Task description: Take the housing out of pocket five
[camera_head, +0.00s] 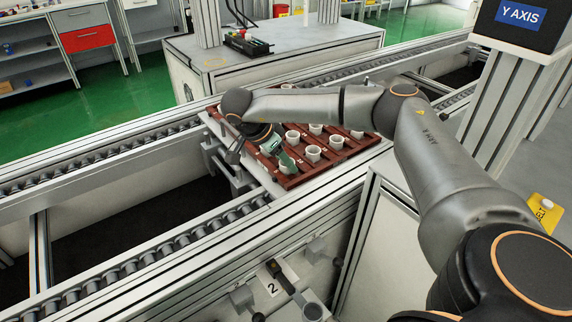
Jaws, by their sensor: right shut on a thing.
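The housings are white cups standing in a red-brown pocketed tray (340,157) on the conveyor. One cup (313,153) stands in the middle of the tray, with others behind it. My right arm reaches over the tray from the right. My right gripper (285,160) points down at the tray's near left part and is shut on a white housing (289,169), which it partly hides. The housing is at or just above its pocket; I cannot tell if it is clear of the tray. The pocket numbers are too small to read. My left gripper is not in view.
Roller conveyor rails (170,255) run beside the tray, with a dark gap to the left. A fixture marked 2 (273,288) is on the near side. A post with a Y AXIS box (527,18) stands at the right. A cabinet (270,75) stands behind.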

